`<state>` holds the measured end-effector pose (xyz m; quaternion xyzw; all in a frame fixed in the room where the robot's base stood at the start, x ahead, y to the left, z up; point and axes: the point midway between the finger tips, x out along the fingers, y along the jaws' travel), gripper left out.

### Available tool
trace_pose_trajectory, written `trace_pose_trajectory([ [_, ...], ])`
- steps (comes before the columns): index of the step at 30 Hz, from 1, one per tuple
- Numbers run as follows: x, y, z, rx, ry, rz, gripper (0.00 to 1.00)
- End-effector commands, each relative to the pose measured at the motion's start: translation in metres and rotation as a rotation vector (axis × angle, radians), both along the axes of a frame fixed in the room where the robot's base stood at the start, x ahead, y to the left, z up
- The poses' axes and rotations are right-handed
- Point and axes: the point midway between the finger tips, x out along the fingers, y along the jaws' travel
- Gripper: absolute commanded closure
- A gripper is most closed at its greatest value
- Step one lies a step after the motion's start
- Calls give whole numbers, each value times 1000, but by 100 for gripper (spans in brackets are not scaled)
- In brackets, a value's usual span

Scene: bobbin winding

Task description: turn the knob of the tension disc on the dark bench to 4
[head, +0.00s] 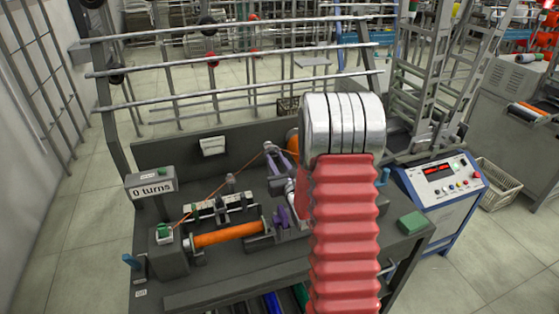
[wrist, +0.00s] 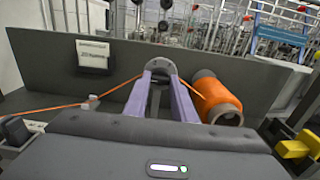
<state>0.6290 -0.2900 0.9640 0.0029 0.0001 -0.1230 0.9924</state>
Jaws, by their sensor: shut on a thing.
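My gripper (wrist: 161,78) reaches forward in the wrist view, its two purple fingers shut on the knob of the tension disc (wrist: 161,66). The disc is a dark grey round piece in front of the dark backboard. The knob is mostly hidden between the fingertips, and I cannot read any scale or number on it. An orange thread (wrist: 60,108) runs from the left up to the disc. In the head view my gripper (head: 270,151) shows small beside my red-sleeved arm, above the dark bench (head: 215,291); the disc is too small to tell there.
An orange spool (wrist: 217,103) stands close right of my fingers. An orange bobbin (head: 228,235) lies at the bench's front left, near a counter reading "0 turns" (head: 151,187). A green block (head: 411,222) sits at the right corner. A control box (head: 440,180) stands to the right.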

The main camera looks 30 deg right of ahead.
Motion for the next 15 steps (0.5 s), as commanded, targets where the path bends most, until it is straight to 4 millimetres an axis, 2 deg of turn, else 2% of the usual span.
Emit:
trace_pose_trajectory([
  [1, -2, -5, 1, 7, -3, -14, 99],
  [8, -2, -3, 1, 64, -18, -15, 99],
  [15, -3, -3, 1, 203, -54, -15, 99],
])
